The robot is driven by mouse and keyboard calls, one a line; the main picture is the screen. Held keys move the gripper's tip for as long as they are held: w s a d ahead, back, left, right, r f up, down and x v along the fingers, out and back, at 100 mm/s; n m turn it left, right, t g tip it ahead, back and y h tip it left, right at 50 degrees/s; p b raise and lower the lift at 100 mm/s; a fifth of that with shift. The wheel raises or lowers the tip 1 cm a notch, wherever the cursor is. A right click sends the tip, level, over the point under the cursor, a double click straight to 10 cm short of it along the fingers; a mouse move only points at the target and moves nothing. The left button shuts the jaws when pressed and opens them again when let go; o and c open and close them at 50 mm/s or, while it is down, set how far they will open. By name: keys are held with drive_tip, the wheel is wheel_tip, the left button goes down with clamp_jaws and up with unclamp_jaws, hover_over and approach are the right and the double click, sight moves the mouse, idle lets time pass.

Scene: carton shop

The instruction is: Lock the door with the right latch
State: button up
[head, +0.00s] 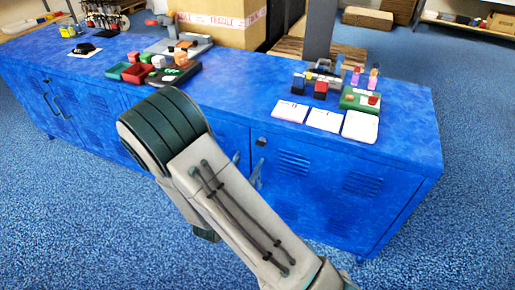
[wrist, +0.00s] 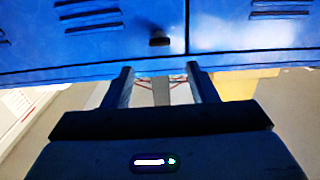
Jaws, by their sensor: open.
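The cabinet (head: 330,160) is a long blue metal unit with louvred doors. A small dark latch (head: 261,141) sits near the top of the right door (head: 310,190), just right of the door seam. In the wrist view, the picture looks upside down, and the latch (wrist: 159,40) shows as a dark knob left of the seam. My gripper (wrist: 159,70) is open and empty, its two fingers apart. The latch appears between and beyond the fingertips; I see no contact. In the head view my arm hides the gripper and part of the doors.
Handles (head: 53,103) stick out of the left doors. The blue floor (head: 470,150) at right is clear.

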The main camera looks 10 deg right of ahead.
sight(259, 145)
drive_tip(key=b+x, duration=0.1)
drive_tip(key=x, duration=0.8)
drive_tip(key=shift+w+d, duration=0.1)
drive_tip(key=shift+w, duration=0.1)
drive_tip(key=c, duration=1)
